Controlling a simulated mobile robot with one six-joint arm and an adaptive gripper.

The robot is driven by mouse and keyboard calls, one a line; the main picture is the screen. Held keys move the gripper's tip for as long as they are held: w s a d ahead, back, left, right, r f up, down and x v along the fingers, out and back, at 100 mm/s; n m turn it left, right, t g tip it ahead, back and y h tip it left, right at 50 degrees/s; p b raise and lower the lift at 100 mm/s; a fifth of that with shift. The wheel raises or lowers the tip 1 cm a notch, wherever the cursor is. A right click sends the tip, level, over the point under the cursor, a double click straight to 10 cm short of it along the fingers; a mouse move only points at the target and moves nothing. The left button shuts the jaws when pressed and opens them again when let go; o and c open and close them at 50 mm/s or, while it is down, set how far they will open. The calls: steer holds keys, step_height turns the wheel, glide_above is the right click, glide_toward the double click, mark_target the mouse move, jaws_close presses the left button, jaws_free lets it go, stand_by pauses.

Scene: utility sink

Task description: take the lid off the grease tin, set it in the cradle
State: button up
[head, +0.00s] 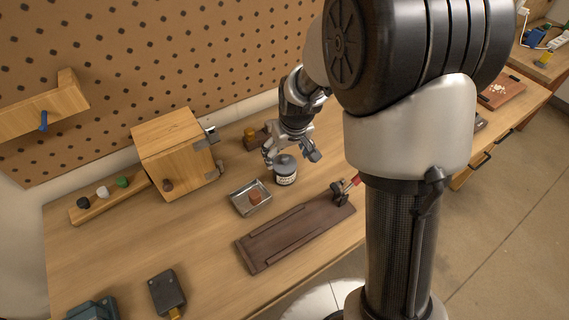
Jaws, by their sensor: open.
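The grease tin (287,180) is a small dark jar with a white label, upright on the wooden bench. Its grey lid (284,161) is on top. My gripper (291,157) is open above the tin, with one finger on the left of the lid and the other to its right. I cannot tell whether either finger touches the lid. I cannot tell for sure which thing is the cradle. A small wooden block (251,143) with an amber piece stands behind the tin, partly beside my gripper.
A metal tray (237,200) holding a reddish-brown piece is left of the tin. A long brown board (285,240) with a red-handled tool lies in front. A wooden box (172,148) stands behind left.

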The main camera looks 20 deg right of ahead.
mark_target(285, 159)
steer(key=b+x, duration=0.1)
steer(key=x, duration=0.2)
steer(key=shift+w+f, duration=0.1)
steer(key=shift+f, duration=0.15)
steer(key=shift+r, duration=0.1)
steer(key=c, duration=1)
steer(key=shift+o, duration=0.2)
